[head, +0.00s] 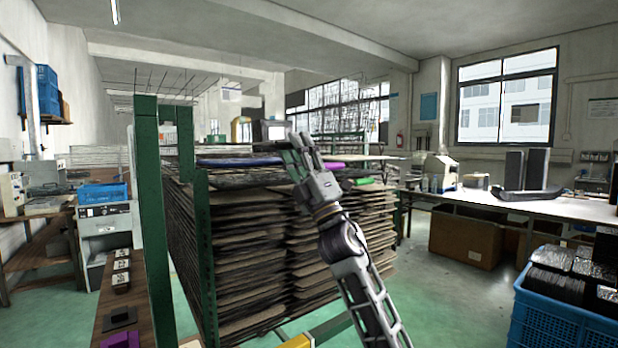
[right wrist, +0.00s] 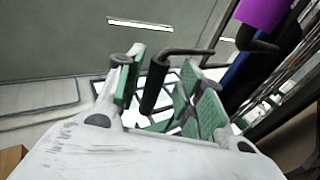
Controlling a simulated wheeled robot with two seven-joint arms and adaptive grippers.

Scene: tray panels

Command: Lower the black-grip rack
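The black grip (right wrist: 154,88) shows in the right wrist view as a dark bent bar, with its thick part between the two green-padded fingers. My right gripper (right wrist: 165,90) is open around it, with a visible gap to the finger on the right. In the head view my right gripper (head: 298,145) is raised over the near top edge of the tray rack (head: 204,250). The black grip cannot be made out there. A purple grip (head: 334,165), a green grip (head: 364,181) and a blue piece (head: 240,161) lie along the rack's top. My left gripper is out of view.
A green post (head: 149,200) stands left of the stacked panels. A blue crate (head: 560,325) with black items is at the lower right. A workbench (head: 530,205) runs along the right, with cardboard boxes (head: 465,237) beneath. Green floor lies open between rack and crate.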

